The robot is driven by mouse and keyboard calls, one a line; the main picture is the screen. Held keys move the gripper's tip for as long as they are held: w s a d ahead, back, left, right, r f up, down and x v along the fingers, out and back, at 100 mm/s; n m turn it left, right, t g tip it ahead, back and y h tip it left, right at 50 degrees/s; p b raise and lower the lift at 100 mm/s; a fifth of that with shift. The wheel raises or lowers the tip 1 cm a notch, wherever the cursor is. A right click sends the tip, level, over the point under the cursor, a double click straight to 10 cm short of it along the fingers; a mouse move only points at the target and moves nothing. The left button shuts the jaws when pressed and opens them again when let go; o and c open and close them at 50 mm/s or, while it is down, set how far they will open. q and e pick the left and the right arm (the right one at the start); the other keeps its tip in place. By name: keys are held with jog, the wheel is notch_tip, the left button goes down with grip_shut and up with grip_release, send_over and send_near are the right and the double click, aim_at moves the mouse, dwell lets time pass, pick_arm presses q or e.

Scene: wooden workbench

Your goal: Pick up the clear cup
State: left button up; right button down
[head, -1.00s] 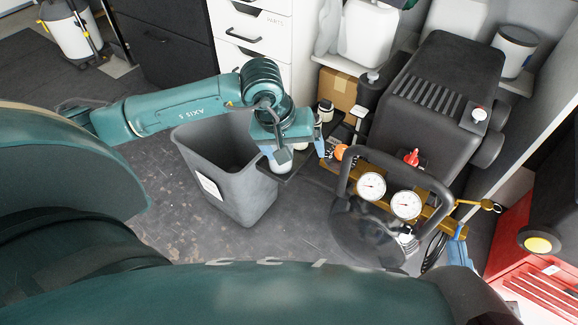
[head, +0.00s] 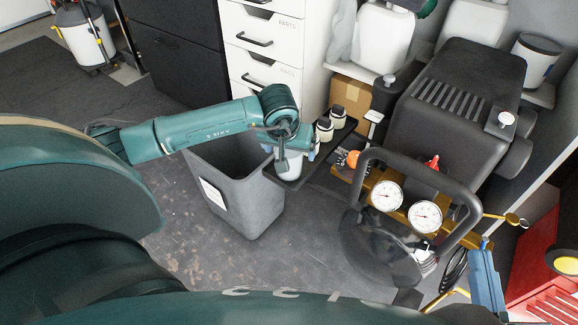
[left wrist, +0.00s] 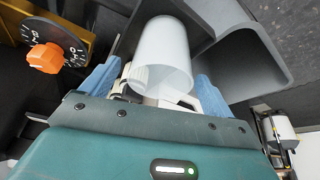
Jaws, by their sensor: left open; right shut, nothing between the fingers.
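The clear cup (left wrist: 165,50) is a whitish, see-through cylinder in the left wrist view. My left gripper (left wrist: 157,84) is open, with one blue finger on each side of the cup's near end. I cannot tell whether either finger touches it. In the head view the cup (head: 288,167) shows as a pale shape just below my left gripper (head: 291,148), on or over a dark tray (head: 280,181); the gripper partly hides it. My right gripper (head: 486,279) is shut and empty at the lower right, with blue fingers.
A grey bin (head: 250,205) stands left of the tray. Two black-lidded jars (head: 325,129) stand on the tray behind my left gripper. An orange knob (head: 353,159), two white gauges (head: 387,196) and a black compressor (head: 440,95) lie to the right.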

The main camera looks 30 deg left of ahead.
pick_arm(q)
jog(key=shift+x, duration=1.2)
jog(key=c, duration=1.1)
